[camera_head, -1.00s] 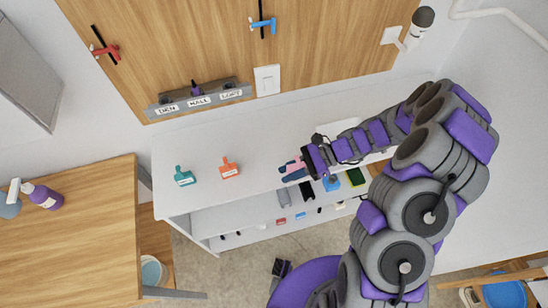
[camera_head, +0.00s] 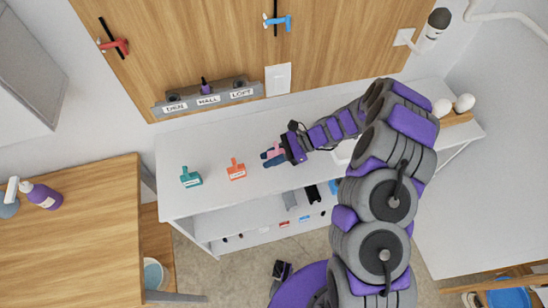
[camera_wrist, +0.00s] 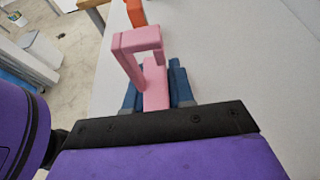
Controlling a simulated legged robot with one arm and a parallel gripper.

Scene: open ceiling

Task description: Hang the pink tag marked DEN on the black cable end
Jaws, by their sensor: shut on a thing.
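My gripper (camera_head: 271,156) has blue fingers shut on the pink tag (camera_head: 274,148), above the white counter. In the wrist view the tag (camera_wrist: 155,88) sits between the fingers, with its square loop (camera_wrist: 138,42) standing up and pointing away from my wrist. No lettering on it is readable. A grey bracket (camera_head: 222,100) on the back wall carries the labels DEN, HALL and LOFT. A black cable end with a purple collar (camera_head: 206,88) rises at HALL. Black cable pieces also pass a red clamp (camera_head: 117,45) and a blue clamp (camera_head: 278,22) on the wood panel.
A teal tag (camera_head: 190,178) and an orange tag (camera_head: 237,171) stand on the counter (camera_head: 210,145), left of my gripper. Small items lie on the shelf below. A wooden table (camera_head: 70,225) with a purple spray bottle (camera_head: 42,196) stands left. A white switch plate (camera_head: 278,80) is beside the bracket.

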